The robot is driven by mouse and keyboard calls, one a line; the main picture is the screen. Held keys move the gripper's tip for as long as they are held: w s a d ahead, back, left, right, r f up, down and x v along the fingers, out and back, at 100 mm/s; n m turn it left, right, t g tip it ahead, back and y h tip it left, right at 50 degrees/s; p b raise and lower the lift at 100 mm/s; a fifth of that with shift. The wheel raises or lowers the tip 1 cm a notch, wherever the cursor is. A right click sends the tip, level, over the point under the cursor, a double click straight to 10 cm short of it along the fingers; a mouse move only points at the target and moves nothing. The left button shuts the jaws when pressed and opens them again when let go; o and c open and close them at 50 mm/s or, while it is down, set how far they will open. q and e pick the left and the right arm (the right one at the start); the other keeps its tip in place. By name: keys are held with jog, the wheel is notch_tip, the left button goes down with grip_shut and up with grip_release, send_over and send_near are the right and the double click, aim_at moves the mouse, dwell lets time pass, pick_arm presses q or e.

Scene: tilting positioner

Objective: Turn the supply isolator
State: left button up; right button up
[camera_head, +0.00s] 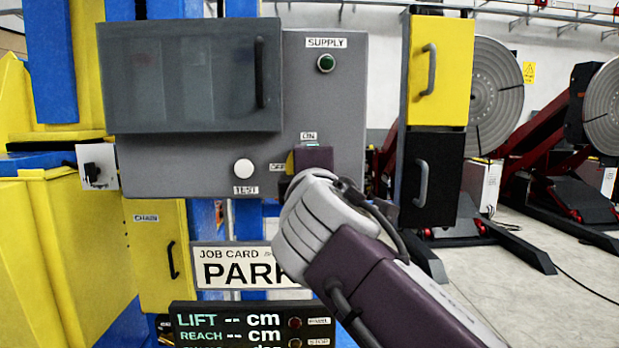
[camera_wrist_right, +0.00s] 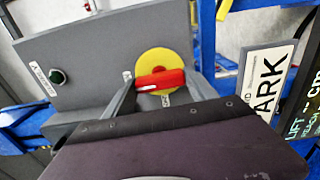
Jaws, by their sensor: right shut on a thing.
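The supply isolator has a red handle (camera_wrist_right: 160,81) on a round yellow plate (camera_wrist_right: 152,62), on the front of a grey control box (camera_head: 215,165). In the head view my right gripper (camera_head: 312,160) covers most of the isolator, and only a yellow sliver (camera_head: 290,163) shows at its left. The ON label (camera_head: 309,136) is above it and the OFF label (camera_head: 278,167) is to its left. In the right wrist view my right gripper (camera_wrist_right: 162,88) is shut on the red handle, with a finger on each side. My left gripper is not in view.
The box carries a green SUPPLY lamp (camera_head: 326,63), a white TEST button (camera_head: 243,168) and a grey cover (camera_head: 190,80) with a handle. A PARK job card (camera_head: 235,270) and a readout panel (camera_head: 235,325) are below. A yellow and black cabinet (camera_head: 438,80) stands at the right.

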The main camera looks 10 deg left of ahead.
jog(key=shift+m, duration=0.3)
dwell(0.4)
jog(key=o, duration=1.4)
jog(key=shift+c, duration=0.2)
jog(key=shift+s, duration=0.1)
jog(key=b+v, duration=0.3)
jog(key=v, duration=0.6)
jog(key=shift+b, duration=0.4)
jog(key=shift+d, duration=0.15)
